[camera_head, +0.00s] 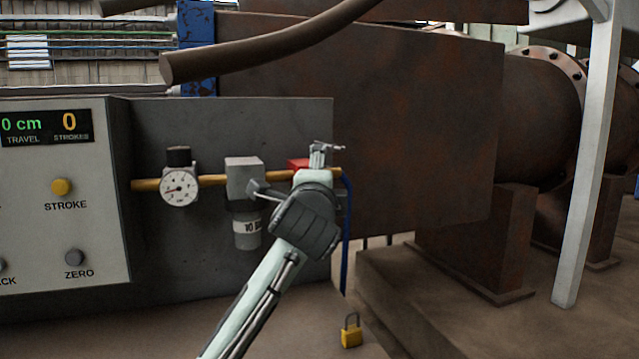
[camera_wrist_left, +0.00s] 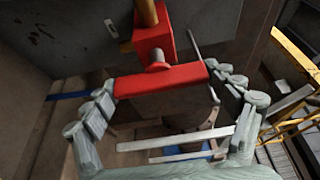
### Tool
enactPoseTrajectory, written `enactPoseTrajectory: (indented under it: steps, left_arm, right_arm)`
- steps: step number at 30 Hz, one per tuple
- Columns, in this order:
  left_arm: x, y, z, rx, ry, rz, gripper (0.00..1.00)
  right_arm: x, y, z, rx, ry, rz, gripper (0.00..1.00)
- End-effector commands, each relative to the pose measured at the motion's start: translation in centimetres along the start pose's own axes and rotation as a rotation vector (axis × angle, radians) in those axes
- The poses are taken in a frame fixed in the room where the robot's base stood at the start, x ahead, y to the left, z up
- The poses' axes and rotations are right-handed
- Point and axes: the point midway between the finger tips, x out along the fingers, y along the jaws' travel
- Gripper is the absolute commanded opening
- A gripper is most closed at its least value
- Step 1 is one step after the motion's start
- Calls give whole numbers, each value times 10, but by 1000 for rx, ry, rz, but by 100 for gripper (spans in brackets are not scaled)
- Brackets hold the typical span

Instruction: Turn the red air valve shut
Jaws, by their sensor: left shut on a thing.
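The red air valve (camera_head: 298,163) sits on the yellow pipe at the right end of the grey panel, mostly hidden behind my left gripper (camera_head: 320,152) in the head view. In the left wrist view, the valve's red body (camera_wrist_left: 153,42) and its wide red handle (camera_wrist_left: 160,80) show clearly. The handle lies crosswise to the pipe in that view. My left gripper (camera_wrist_left: 167,82) has its fingers at both ends of the handle and is shut on it. My right gripper is not in view.
The yellow pipe (camera_head: 213,180) carries a round gauge (camera_head: 180,188) and a grey filter unit (camera_head: 244,179) left of the valve. A blue hose (camera_head: 347,215) hangs at the right. A yellow padlock (camera_head: 351,331) lies below. A brown bar (camera_head: 265,60) crosses above.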

Motion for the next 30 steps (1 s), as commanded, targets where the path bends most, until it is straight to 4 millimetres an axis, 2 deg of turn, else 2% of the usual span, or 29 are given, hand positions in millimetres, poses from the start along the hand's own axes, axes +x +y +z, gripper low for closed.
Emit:
enactPoseTrajectory:
  steps: [2,3,6,15,19,23,30]
  left_arm:
    - [0,1,1,4,-4,1,57]
    - [0,1,1,4,-4,1,91]
    - [0,0,1,3,-3,1,100]
    - [0,0,0,1,-1,0,100]
    - [-8,0,0,0,-1,0,100]
    - [-29,0,0,-1,1,-1,100]
    - [-81,0,0,0,1,-1,100]
  right_arm:
    - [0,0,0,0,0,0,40]
    - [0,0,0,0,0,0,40]
    - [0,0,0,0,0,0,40]
    - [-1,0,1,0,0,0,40]
    - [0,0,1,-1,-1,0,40]
    - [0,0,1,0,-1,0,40]
    - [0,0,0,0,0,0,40]
